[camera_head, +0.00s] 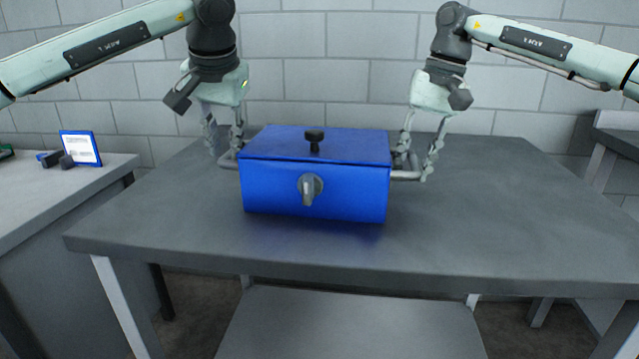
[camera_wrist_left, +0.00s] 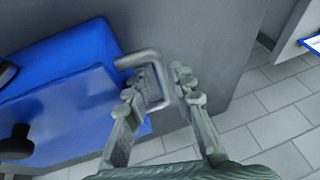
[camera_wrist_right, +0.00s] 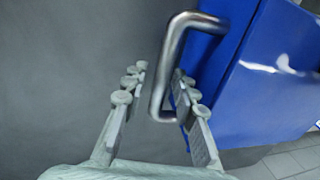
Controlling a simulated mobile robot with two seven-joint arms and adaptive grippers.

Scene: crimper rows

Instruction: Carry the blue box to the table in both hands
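The blue box (camera_head: 275,187) appears to rest on the large grey table (camera_head: 480,225). It has a black lid knob (camera_head: 314,137), a grey front latch (camera_head: 309,188) and a metal bar handle on each side. My left gripper (camera_head: 225,148) is at the left handle (camera_head: 226,160). In the left wrist view its fingers (camera_wrist_left: 162,88) stand apart on both sides of the handle bar (camera_wrist_left: 160,75). My right gripper (camera_head: 414,166) is at the right handle (camera_head: 405,176). In the right wrist view its fingers (camera_wrist_right: 158,88) stand apart around the bar (camera_wrist_right: 168,65), nearer the box-side finger.
A second table (camera_head: 30,200) at the left holds a blue-framed panel (camera_head: 80,148) and small dark items. Another grey surface (camera_head: 618,140) shows at the right edge. A block wall (camera_head: 320,60) stands behind. The large table is clear around the box.

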